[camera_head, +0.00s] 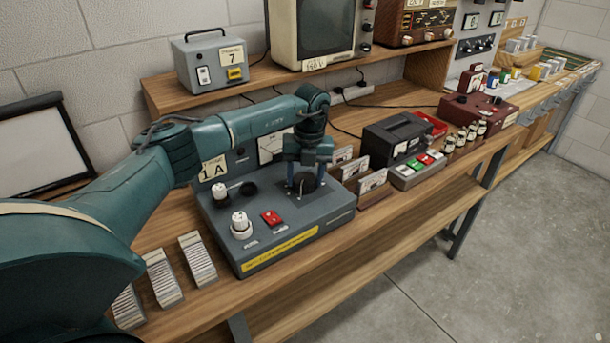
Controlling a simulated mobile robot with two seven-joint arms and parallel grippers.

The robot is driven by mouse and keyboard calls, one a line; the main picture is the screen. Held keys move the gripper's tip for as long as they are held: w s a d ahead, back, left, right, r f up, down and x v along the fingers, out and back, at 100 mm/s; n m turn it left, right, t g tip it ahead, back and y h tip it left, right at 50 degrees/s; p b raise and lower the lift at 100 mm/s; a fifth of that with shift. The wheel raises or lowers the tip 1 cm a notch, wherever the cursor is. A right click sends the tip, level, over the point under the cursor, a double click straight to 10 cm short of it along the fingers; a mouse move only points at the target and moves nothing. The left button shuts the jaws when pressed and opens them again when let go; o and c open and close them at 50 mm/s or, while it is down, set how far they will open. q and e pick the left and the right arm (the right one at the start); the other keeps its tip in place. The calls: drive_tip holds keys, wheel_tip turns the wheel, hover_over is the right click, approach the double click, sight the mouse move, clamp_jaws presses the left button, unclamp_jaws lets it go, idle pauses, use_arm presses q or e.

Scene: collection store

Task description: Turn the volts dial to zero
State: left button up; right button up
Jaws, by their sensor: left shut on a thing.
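The grey-blue power unit (290,218) with a tag reading "1 A" sits on the wooden bench. Its black dial (304,183) is on the right part of the sloped top. My left gripper (305,186) points down over this dial and is shut on it. The fingers cover much of the dial, so I cannot read its pointer or scale. A meter (273,146) on the upright back panel is partly behind my arm. My right gripper is not in view.
Cassettes (372,182) in a wooden rack stand close on the right, before a black recorder (395,133). A shelf with a monitor (313,30) runs behind.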

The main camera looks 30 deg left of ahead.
sight(309, 178)
use_arm(q)
drive_tip(key=shift+r, duration=0.1)
drive_tip(key=o, duration=1)
drive_tip(key=shift+c, duration=0.2)
wheel_tip(309, 178, up, 13)
drive_tip(key=b, duration=0.2)
drive_tip(key=shift+w+d, duration=0.25)
drive_tip(key=shift+d, duration=0.1)
